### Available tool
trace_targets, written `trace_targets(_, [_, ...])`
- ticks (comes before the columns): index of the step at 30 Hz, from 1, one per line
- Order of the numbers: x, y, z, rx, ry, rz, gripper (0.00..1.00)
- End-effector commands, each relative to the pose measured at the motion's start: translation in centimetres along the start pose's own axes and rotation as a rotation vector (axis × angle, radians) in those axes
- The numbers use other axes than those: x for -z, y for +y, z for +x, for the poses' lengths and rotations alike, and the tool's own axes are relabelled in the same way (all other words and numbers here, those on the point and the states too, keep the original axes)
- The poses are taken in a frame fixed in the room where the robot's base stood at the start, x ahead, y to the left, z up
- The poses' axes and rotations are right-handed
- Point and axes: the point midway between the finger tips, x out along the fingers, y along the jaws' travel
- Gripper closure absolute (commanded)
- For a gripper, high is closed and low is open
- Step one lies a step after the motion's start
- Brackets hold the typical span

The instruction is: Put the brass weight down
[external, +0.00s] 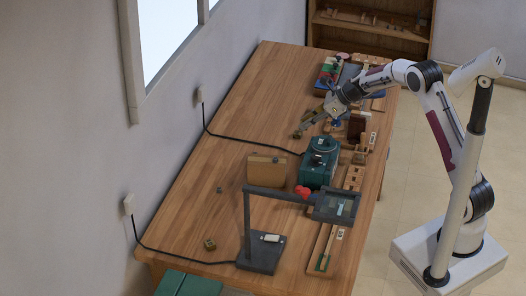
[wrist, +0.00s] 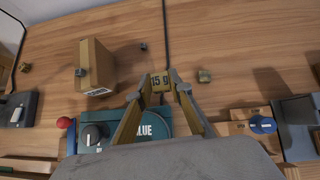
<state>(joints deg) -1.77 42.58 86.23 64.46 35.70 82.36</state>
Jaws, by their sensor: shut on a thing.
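My gripper (wrist: 161,82) is shut on a brass weight (wrist: 160,82) marked "15 g" in the wrist view. The weight sits between the fingertips, with bare wood around it; I cannot tell whether it touches the table. In the external view my gripper (external: 303,128) is low over the far half of the table, and the held weight is too small to make out clearly there.
A teal device (external: 318,165) marked "BLUE" stands just below my fingers in the wrist view (wrist: 152,124). A cardboard box (wrist: 97,68) and a small grey cube (wrist: 143,46) are to the left. A black cable (wrist: 166,25) crosses the wood. A lamp-like stand (external: 262,248) stands nearer.

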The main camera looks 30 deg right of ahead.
Motion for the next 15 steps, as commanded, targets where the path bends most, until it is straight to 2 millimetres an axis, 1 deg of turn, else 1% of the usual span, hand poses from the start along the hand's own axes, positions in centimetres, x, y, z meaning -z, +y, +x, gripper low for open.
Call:
trace_targets(1, [-0.7, 1.2, 0.9, -0.019, 0.000, -0.017, 0.89])
trace_targets(3, [-1.8, 2.8, 2.0, -0.043, -0.002, -0.040, 0.89])
trace_targets(8, [-4.2, 7.0, 4.6, -0.103, -0.003, -0.100, 0.89])
trace_targets(15, [-7.2, 13.8, 8.0, -0.192, -0.004, -0.188, 0.89])
